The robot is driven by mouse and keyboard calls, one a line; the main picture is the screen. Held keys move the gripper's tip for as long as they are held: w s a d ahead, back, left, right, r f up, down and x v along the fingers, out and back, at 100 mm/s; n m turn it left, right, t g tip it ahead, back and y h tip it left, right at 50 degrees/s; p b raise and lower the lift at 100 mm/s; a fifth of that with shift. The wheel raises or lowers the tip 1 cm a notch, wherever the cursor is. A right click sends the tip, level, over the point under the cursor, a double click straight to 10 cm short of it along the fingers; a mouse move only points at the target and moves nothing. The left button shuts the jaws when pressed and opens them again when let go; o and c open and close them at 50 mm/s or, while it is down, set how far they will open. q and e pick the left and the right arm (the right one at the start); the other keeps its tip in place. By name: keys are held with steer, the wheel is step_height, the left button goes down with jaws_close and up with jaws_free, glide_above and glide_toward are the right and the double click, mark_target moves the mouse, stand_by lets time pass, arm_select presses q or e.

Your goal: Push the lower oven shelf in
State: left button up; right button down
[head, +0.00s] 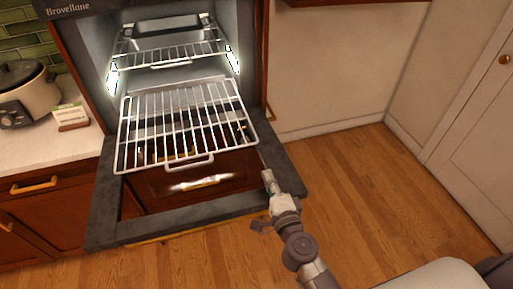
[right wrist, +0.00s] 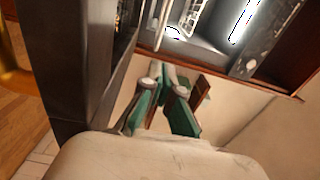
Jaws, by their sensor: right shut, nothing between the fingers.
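The lower oven shelf (head: 150,167) is a pale wire rack with a small front handle. In the head view it is pulled well out of the oven (head: 98,62), above the lowered door (head: 104,205). My right gripper (head: 268,178) is shut and empty, just beyond the shelf's front right corner and over the right part of the door; it appears apart from the shelf. In the right wrist view its green fingers (right wrist: 168,85) are together at the tips, with wire rack parts and the lit oven interior beyond. My left gripper is not in view.
The upper shelf (head: 170,65) is inside the oven, with a dark tray (head: 165,28) near the back. A slow cooker (head: 35,98) and a small box (head: 71,120) stand on the left counter (head: 60,147). The wooden floor (head: 370,200) to the right is clear.

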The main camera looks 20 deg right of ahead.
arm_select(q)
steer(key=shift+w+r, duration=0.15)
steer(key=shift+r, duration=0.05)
arm_select(e)
steer(key=w, duration=1.1)
steer(key=shift+w, duration=0.15)
